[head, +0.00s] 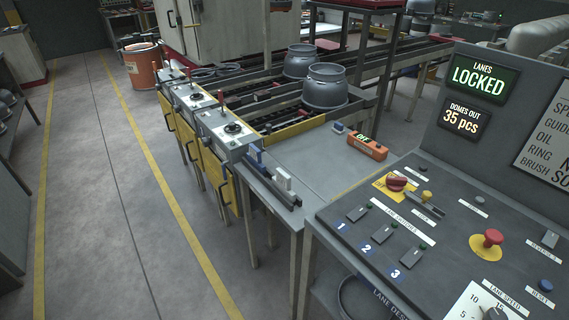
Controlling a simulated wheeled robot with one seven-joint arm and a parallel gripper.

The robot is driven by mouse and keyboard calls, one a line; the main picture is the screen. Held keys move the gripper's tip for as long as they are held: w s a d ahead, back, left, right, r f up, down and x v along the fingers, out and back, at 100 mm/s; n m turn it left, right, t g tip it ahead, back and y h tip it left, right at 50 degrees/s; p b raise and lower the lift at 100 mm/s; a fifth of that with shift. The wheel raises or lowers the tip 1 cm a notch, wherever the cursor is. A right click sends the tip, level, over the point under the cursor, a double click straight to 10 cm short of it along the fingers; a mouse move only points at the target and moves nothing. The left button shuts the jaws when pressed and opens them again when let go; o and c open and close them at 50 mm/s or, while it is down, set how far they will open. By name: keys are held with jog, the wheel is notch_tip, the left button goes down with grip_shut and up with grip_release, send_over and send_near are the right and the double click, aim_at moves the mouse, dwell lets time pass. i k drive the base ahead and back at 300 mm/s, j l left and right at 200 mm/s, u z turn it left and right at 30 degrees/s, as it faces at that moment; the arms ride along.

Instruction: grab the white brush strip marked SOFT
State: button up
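A small white block-like piece (284,179) stands upright in a dark holder (274,185) along the left edge of the grey bench. It may be the white brush strip, but no SOFT marking is readable at this size. A blue piece (257,155) stands in the same holder, a little farther back. My gripper is not in view, so its relation to the strip does not show.
The grey bench top (310,165) right of the holder is mostly clear; an orange device (367,145) lies at its far right. A control panel (440,240) fills the right foreground. Metal domes (325,88) stand behind. Open floor (105,200) lies left.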

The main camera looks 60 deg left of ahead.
aim_at(282, 180)
jog(key=k+j+u, duration=0.1)
jog(key=j, duration=0.25)
jog(key=k+j+u, duration=0.1)
jog(key=k+j, duration=0.15)
jog(key=k+j+u, duration=0.15)
jog(key=j, duration=0.3)
jog(key=u, duration=1.3)
